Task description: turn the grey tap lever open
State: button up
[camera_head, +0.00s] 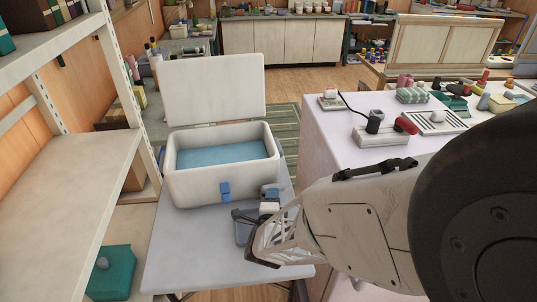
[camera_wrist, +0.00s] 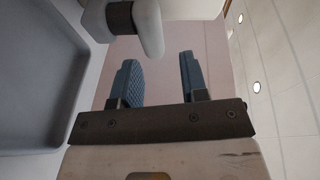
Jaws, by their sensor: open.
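In the wrist view, a pale grey, rounded lever (camera_wrist: 150,28) sticks out from a darker grey collar on a tap body (camera_wrist: 95,20) at the top. My gripper (camera_wrist: 158,72) is open and empty, with its two blue-grey ridged fingers spread apart below the lever in the picture. The lever's end shows in line with the gap between them, and I see no contact. In the head view, my gripper (camera_head: 262,243) is low over the small table, in front of the cooler. The tap is small there and partly hidden by my arm.
A white cooler (camera_head: 190,187) with its lid up and blue contents stands on the small pale table (camera_head: 185,250). A grey basin (camera_wrist: 35,75) lies left of my gripper in the wrist view. A shelf rack (camera_head: 85,150) is at left, and a cluttered counter (camera_head: 330,130) at right.

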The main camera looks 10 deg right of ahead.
jog(key=shift+s+d+f+m+t+h, duration=0.2)
jog(key=shift+f+m+t+h, duration=0.1)
jog(key=shift+f+m, duration=0.2)
jog(key=shift+s+d+f+m+t+h, duration=0.1)
jog(key=shift+s+f+m+t+h, duration=0.1)
jog(key=shift+f+m+h, duration=0.3)
jog(key=shift+w+r, duration=0.1)
jog(key=shift+r, duration=0.05)
jog(key=shift+x, duration=3.8)
jog(key=c, duration=0.6)
jog(key=shift+a, duration=0.1)
jog(key=shift+c, duration=0.2)
